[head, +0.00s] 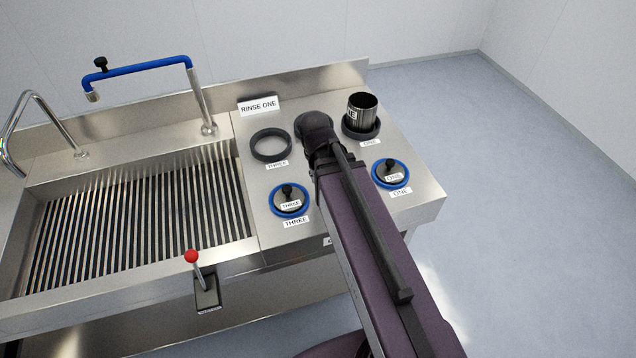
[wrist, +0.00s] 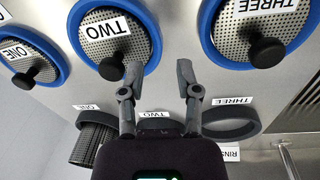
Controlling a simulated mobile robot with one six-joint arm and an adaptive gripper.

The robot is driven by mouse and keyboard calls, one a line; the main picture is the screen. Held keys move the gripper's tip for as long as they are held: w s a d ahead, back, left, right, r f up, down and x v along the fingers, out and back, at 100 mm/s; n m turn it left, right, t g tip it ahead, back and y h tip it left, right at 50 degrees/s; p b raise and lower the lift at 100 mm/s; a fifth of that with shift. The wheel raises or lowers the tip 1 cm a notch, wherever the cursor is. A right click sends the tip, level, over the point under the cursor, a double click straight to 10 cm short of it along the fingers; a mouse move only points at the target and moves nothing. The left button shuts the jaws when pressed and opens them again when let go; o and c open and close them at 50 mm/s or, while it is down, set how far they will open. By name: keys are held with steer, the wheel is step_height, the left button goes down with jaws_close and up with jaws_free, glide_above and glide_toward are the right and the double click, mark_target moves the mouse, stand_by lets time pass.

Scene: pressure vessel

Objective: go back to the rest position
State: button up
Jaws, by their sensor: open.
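My gripper (wrist: 158,68) is open in the wrist view, with nothing between its fingers. Its fingertips are over the worktop by the lid marked TWO (wrist: 112,32); the left fingertip overlaps that lid's edge in the picture. I cannot tell the height above it. In the head view my arm hides the gripper and lid TWO. Blue-rimmed lids ONE (head: 391,172) and THREE (head: 289,199) lie on either side of my arm. A dark metal cup (head: 362,112) stands upright in the ring marked ONE.
Ring THREE (head: 272,145) is empty; ring TWO (wrist: 154,124) is partly hidden behind my gripper. A slatted sink (head: 145,220) with a blue-hosed tap (head: 140,70) lies to the left. A red-knobbed lever (head: 191,257) stands at the front edge. Open floor (head: 530,190) lies right.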

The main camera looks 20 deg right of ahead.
steer(key=shift+s+a+f+n+y, duration=0.1)
steer(key=shift+s+a+n+y, duration=0.25)
steer(key=shift+s, duration=0.25)
steer(key=shift+s+a+n+y, duration=0.25)
steer(key=shift+s+a+n, duration=0.15)
steer(key=shift+s, duration=0.2)
stand_by(0.4)
